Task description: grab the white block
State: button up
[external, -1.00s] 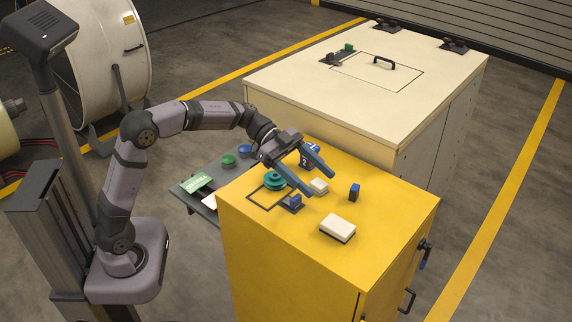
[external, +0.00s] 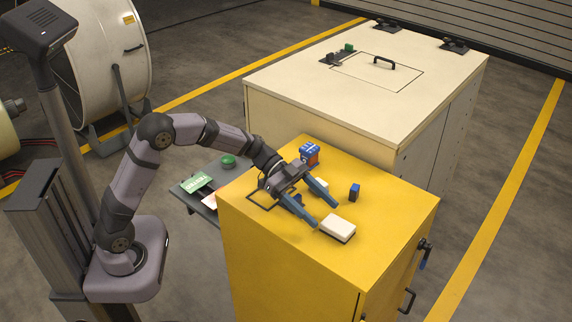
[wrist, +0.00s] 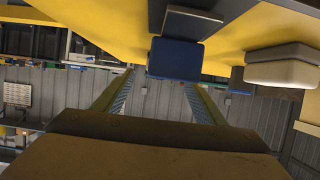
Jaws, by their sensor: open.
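A small white block (external: 321,184) sits on the yellow cabinet top, partly hidden behind my gripper's far finger in the external view. A larger white block with a dark underside (external: 338,226) lies just ahead of the fingertips, toward the cabinet's front. My gripper (external: 322,212) is open, low over the cabinet top and close to the larger white block. In the wrist view its two fingers (wrist: 158,78) are apart, with a blue block (wrist: 175,59) showing ahead between them. A white block (wrist: 282,68) shows at the right there; I cannot tell which one.
A small dark blue block (external: 354,192) stands right of the gripper. A blue and red object (external: 310,153) stands at the back. The yellow cabinet top (external: 395,205) is clear at right. A lower shelf at left holds a green button (external: 228,161) and a green sign (external: 196,182).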

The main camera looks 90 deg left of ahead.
aim_at(336, 223)
jog(key=shift+p+x, duration=0.85)
jog(key=shift+x, duration=1.7)
jog(key=shift+w, duration=0.1)
jog(key=shift+a, duration=0.1)
jog(key=c, duration=1.2)
